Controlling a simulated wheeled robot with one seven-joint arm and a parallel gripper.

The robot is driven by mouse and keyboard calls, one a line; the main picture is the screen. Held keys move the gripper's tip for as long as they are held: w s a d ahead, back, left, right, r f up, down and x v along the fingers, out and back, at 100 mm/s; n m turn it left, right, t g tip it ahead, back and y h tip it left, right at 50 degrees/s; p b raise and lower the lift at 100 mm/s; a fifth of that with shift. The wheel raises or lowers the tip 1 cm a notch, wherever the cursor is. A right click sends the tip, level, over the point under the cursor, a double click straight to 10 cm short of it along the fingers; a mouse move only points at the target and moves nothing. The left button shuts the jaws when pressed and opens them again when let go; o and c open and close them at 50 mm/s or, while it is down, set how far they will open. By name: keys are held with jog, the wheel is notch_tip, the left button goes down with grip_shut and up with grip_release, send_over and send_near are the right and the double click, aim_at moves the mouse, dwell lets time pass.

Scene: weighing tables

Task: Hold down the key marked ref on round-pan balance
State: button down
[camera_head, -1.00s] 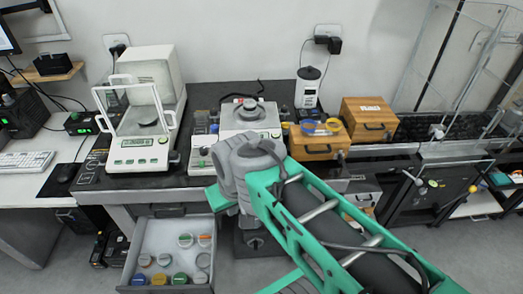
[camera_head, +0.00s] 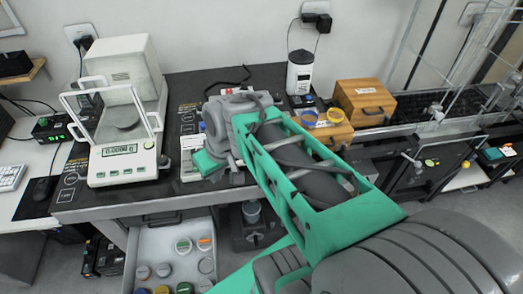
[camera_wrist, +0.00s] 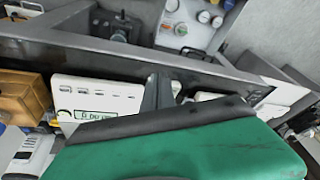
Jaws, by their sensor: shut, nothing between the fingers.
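The middle balance is almost wholly behind my wrist in the head view; a white front corner (camera_head: 191,157) shows. In the wrist view, its white front panel (camera_wrist: 97,98) shows a lit display (camera_wrist: 97,116) and a row of small key marks. I cannot read which is ref. My gripper (camera_wrist: 158,92) shows as dark closed fingers in front of the panel's right part, with its green body below. Whether a fingertip touches a key I cannot tell.
A shielded balance (camera_head: 125,148) stands at the left. A white device (camera_head: 301,72) and wooden boxes (camera_head: 364,98) stand behind and right of my arm.

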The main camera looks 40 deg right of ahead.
jog(key=w+d+t+y, duration=0.3)
jog(key=d+t, duration=0.3)
jog(key=d, duration=1.3)
jog(key=shift+r+y+p, duration=0.3)
jog(key=shift+r+y, duration=0.15)
jog(key=shift+y, duration=0.15)
jog(key=shift+w+f, duration=0.1)
jog(key=f+b, duration=0.2)
jog(key=w+f+b, duration=0.1)
jog(key=f+b, duration=0.1)
jog(key=f, duration=0.1)
jog(key=w+d+f+b, duration=0.1)
jog(key=f+b, duration=0.1)
jog(key=f, duration=0.1)
jog(key=shift+w+f+b, duration=0.15)
jog(key=shift+b, duration=0.15)
jog(key=shift+w+f, duration=0.15)
jog(key=shift+f, duration=0.25)
